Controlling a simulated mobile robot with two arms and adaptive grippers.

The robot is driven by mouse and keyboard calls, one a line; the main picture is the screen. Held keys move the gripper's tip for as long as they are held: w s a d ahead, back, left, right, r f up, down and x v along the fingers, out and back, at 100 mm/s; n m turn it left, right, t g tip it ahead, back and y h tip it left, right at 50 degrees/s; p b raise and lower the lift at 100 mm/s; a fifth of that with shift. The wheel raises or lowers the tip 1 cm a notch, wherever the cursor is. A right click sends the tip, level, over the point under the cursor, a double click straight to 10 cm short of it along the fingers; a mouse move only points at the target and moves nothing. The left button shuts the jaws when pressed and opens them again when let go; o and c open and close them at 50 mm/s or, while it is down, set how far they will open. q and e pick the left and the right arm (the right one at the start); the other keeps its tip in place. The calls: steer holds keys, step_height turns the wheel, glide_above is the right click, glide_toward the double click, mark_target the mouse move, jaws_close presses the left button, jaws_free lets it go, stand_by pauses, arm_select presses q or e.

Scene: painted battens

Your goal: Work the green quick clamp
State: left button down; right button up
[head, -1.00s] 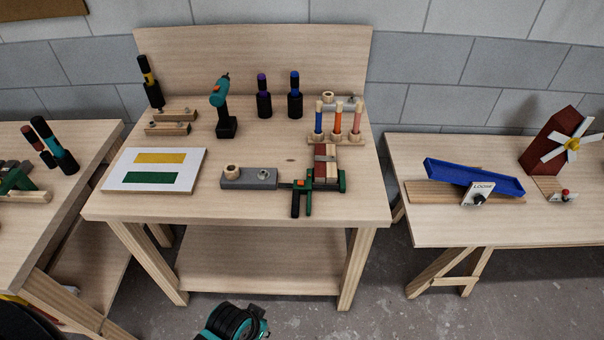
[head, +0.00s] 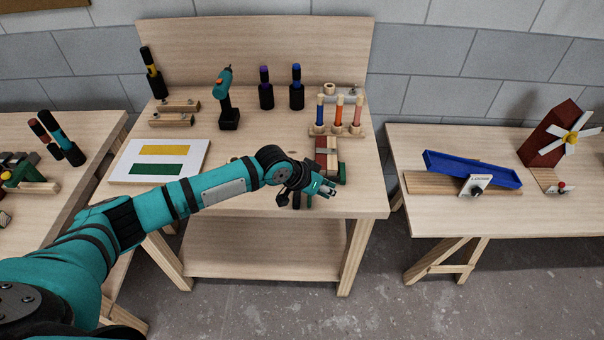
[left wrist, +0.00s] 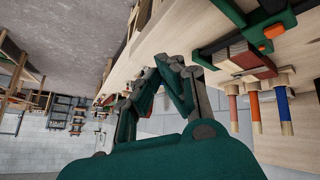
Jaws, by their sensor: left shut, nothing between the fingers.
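The green quick clamp (head: 342,174) lies near the front right of the middle bench, by a stack of dark red and pale battens (head: 326,152). My left gripper and wrist hide most of it in the head view. My left gripper (head: 326,190) is above the bench's front part, over the clamp in the head view, shut and empty. It also shows in the left wrist view (left wrist: 158,82), to the left of the clamp. My right gripper is not in view.
A rack with blue, orange and pink-red sticks (head: 338,131) stands behind the battens. A drill (head: 226,98), dark bottles (head: 297,90) and a white board with yellow and green bars (head: 120,165) are on the bench. A side bench (head: 440,220) holds a blue tray.

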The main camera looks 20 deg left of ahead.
arm_select(q)
steer(key=w+a+r+n+t, duration=0.1)
steer(key=w+a+r, duration=0.1)
steer(key=w+a, duration=0.2)
steer(key=w+a+r+n+t+y, duration=0.1)
steer(key=w+a+r, duration=0.2)
steer(key=w+a, duration=0.2)
steer(key=shift+w+a+r+n, duration=0.2)
steer(key=shift+a+r+n, duration=0.1)
steer(key=shift+a+r, duration=0.1)
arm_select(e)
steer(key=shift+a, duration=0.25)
arm_select(q)
steer(key=shift+f, duration=0.15)
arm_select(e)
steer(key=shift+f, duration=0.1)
arm_select(q)
step_height(320, 180, down, 8)
steer(key=b, duration=0.7)
steer(key=shift+r, duration=0.25)
steer(key=shift+f+b, duration=0.3)
steer(key=shift+f, duration=0.3)
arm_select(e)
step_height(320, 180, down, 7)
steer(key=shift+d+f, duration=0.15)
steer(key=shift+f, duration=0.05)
arm_select(q)
steer(key=shift+f, duration=0.1)
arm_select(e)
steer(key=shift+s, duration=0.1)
